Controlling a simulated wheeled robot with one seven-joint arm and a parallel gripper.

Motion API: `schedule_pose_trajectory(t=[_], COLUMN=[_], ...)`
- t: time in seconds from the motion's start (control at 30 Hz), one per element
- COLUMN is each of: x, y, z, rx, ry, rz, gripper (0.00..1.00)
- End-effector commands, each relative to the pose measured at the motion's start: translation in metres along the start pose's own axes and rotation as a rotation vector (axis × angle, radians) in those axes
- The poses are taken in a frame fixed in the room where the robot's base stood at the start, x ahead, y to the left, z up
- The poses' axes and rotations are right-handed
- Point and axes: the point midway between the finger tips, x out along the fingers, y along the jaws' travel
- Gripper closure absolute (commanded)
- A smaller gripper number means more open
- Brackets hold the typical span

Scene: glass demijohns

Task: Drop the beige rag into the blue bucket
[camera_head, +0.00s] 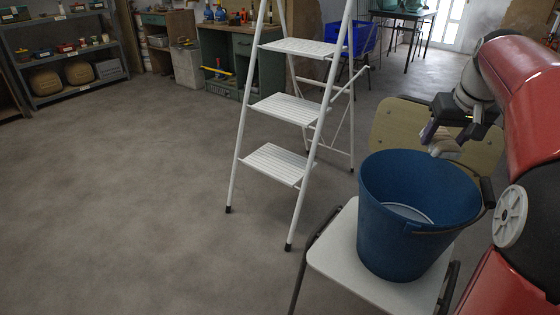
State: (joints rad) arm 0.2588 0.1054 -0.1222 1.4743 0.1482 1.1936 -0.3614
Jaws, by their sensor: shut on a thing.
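The blue bucket (400,235) stands upright on the white seat of a chair at the right of the head view. Its mouth faces up, and a pale disc shows on the part of its floor that I can see. My gripper (434,138) is above the bucket's far rim, reached over by my red arm from the right. It is shut on the beige rag (446,150), a small crumpled piece that hangs just below the fingers, at the far side of the bucket's mouth. Part of the rag is hidden by the gripper.
The chair (336,240) has a wooden backrest behind the bucket. A white stepladder (280,165) stands left of it. Shelves (70,60) and a workbench (230,50) line the back, with a blue crate (362,38) farther right. The floor at left is clear.

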Motion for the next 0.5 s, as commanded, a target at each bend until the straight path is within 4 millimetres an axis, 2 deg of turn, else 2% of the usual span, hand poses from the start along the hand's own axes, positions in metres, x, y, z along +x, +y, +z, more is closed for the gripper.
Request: schedule_pose_trajectory(t=[0.33,0.5], x=[0.041,0.049], y=[0.0,0.0], z=[0.017,0.02], rx=[0.0,0.0], ry=[0.0,0.001], rz=[0.0,0.0], gripper=[0.66,0.66])
